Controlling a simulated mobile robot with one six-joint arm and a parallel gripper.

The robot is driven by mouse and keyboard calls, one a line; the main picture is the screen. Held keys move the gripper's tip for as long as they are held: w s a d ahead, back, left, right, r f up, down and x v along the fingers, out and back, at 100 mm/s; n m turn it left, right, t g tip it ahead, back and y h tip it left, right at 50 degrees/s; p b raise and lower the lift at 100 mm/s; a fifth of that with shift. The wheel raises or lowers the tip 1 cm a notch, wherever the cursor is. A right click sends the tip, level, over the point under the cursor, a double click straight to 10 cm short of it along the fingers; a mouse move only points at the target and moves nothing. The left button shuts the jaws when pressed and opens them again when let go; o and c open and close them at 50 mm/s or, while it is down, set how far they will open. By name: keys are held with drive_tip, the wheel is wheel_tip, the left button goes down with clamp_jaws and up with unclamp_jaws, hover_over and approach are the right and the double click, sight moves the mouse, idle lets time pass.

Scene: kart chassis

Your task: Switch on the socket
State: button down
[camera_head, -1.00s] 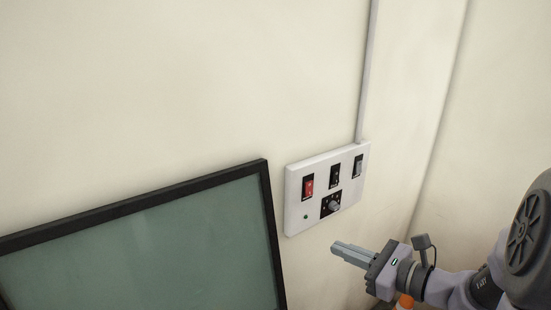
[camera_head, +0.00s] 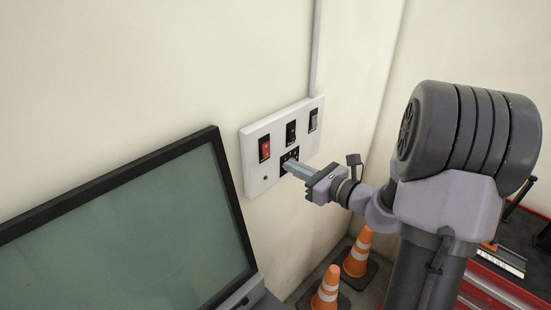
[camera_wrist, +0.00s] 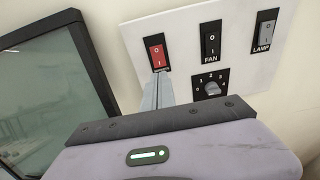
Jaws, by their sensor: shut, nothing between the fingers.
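The white socket panel (camera_head: 252,175) is on the wall; it also shows in the wrist view (camera_wrist: 182,32). It carries a red switch (camera_wrist: 157,56) at left, marked 0 and 1, a black switch labelled FAN (camera_wrist: 211,43), a grey switch labelled LAMP (camera_wrist: 264,35) and a numbered dial (camera_wrist: 210,86).
A black-framed screen (camera_head: 130,215) stands left of the panel, close to its edge. Orange cones (camera_head: 357,252) stand on the floor below. A red tool cabinet (camera_head: 505,287) is at the lower right. A conduit (camera_head: 317,50) runs up from the panel.

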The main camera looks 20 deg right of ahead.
sight(268, 156)
drive_tip(key=x, duration=0.7)
drive_tip(key=shift+w, duration=0.1)
drive_tip(key=shift+f, duration=0.1)
